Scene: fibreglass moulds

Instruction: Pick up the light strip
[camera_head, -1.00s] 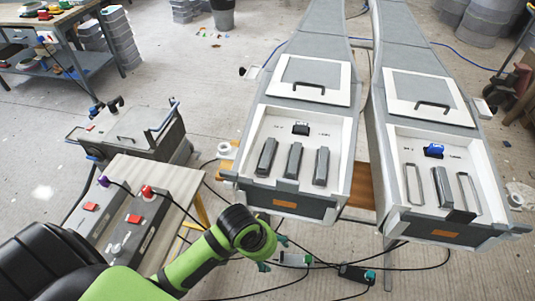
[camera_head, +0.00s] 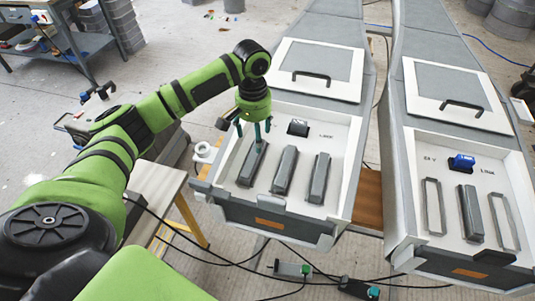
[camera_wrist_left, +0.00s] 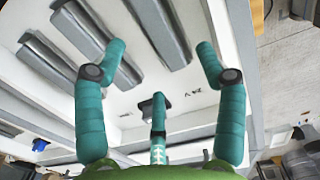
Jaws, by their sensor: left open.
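Three dark grey bars, which look like the light strips, lie side by side in the white recess of the left mould: a left bar (camera_head: 248,166), a middle bar (camera_head: 284,170) and a right bar (camera_head: 319,178). My left gripper (camera_head: 256,138) is open and empty, with teal fingers pointing down over the upper end of the left bar. In the left wrist view, the open fingers (camera_wrist_left: 158,75) spread in front of the bars (camera_wrist_left: 158,28), apart from each other. I cannot tell whether a finger touches a bar. My right gripper is not in view.
A black switch (camera_head: 298,128) sits behind the bars. The right mould (camera_head: 408,205) holds one grey bar (camera_head: 470,212) between two empty-looking frames, with a blue switch (camera_head: 462,161). A wooden bench (camera_head: 160,185) stands at left. Cables cross the floor in front.

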